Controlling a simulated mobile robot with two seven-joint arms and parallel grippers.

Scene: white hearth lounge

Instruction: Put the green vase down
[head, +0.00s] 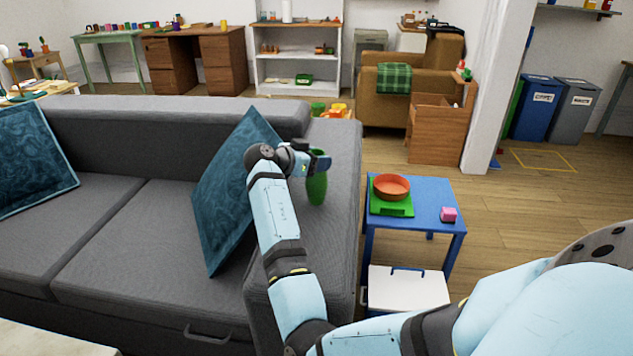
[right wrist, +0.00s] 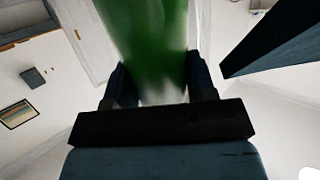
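The green vase (head: 317,190) is upright at the right end of the grey sofa (head: 120,235). I cannot tell whether its base touches the sofa or hangs just above it. My right gripper (head: 318,163) is at the vase's upper part, with its fingers on either side of it. In the right wrist view the vase (right wrist: 150,40) fills the space between the fingers of the right gripper (right wrist: 160,85), which appears shut on it. My left gripper is not in view.
A white box (head: 408,290) stands below. A teal cushion (head: 228,190) is left of my right arm.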

